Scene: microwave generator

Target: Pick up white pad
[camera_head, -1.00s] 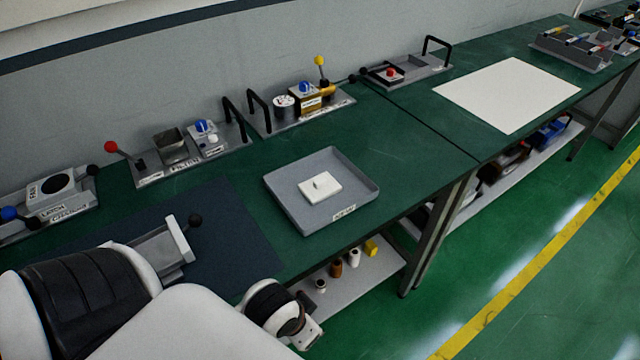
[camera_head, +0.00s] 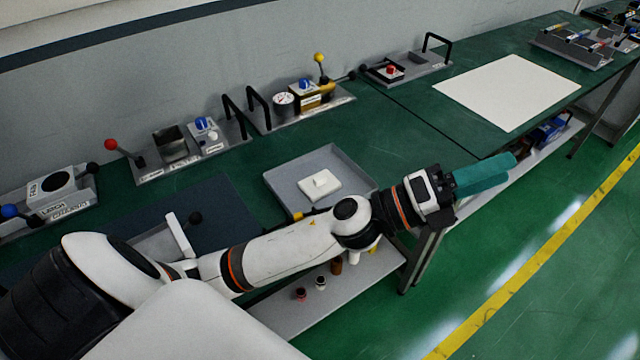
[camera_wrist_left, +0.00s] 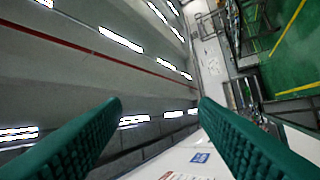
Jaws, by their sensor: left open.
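The white pad (camera_head: 320,184) lies flat in the grey tray (camera_head: 283,180) on the green bench, with a small raised part on its top. My left arm crosses in front of the tray and hides its near right side. My left gripper (camera_head: 487,175) has teal fingers and is to the right of the tray, apart from the pad, pointing right. In the left wrist view its two teal fingers (camera_wrist_left: 155,135) are spread apart with nothing held between them. The pad does not show in that view. My right gripper is not in view.
Several control stations with levers and knobs (camera_head: 190,145) stand along the wall. A white sheet (camera_head: 508,92) lies on the right bench. A lower shelf (camera_head: 290,318) holds small items. The green bench behind the tray (camera_head: 340,125) is clear.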

